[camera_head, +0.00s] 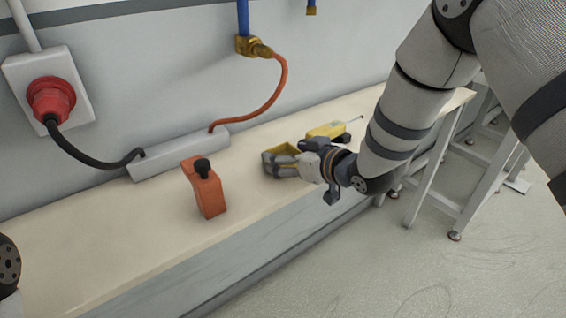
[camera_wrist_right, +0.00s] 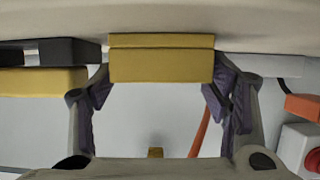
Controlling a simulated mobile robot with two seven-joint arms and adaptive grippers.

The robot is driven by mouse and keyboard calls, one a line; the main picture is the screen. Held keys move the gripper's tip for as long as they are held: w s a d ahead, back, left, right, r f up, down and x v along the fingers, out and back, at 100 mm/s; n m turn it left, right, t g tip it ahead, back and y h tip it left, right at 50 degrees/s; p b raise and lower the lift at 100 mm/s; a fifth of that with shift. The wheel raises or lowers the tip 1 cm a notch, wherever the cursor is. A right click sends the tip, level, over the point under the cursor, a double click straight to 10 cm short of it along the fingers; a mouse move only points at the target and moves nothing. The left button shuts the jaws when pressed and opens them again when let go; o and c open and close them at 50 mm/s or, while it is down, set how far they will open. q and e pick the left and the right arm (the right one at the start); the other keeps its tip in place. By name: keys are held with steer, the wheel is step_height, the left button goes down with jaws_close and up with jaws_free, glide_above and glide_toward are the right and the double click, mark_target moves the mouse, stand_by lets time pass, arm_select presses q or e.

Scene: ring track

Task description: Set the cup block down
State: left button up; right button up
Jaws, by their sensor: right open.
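The yellow block (camera_head: 287,148), which I take to be the cup block, is on the pale bench beneath the wall. My right gripper (camera_head: 279,163) is at it, coming from the right, and partly covers it. In the right wrist view the yellow block (camera_wrist_right: 161,62) lies against the bench surface, between the tips of my right gripper (camera_wrist_right: 160,92). The fingers are spread, one on each side, and do not appear to clamp it. Whether a fingertip touches it I cannot tell. My left gripper is out of view.
An orange block with a black knob (camera_head: 206,190) stands left of the gripper. A yellow tool with a black part (camera_head: 326,130) lies behind it. A grey strip box (camera_head: 180,154) with an orange hose (camera_head: 272,97) sits along the wall. The bench front-left is clear.

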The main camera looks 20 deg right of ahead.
steer(key=shift+x, duration=0.9)
steer(key=shift+s+r, duration=0.1)
steer(key=shift+r, duration=0.05)
steer(key=shift+c, duration=0.2)
steer(key=c, duration=0.9)
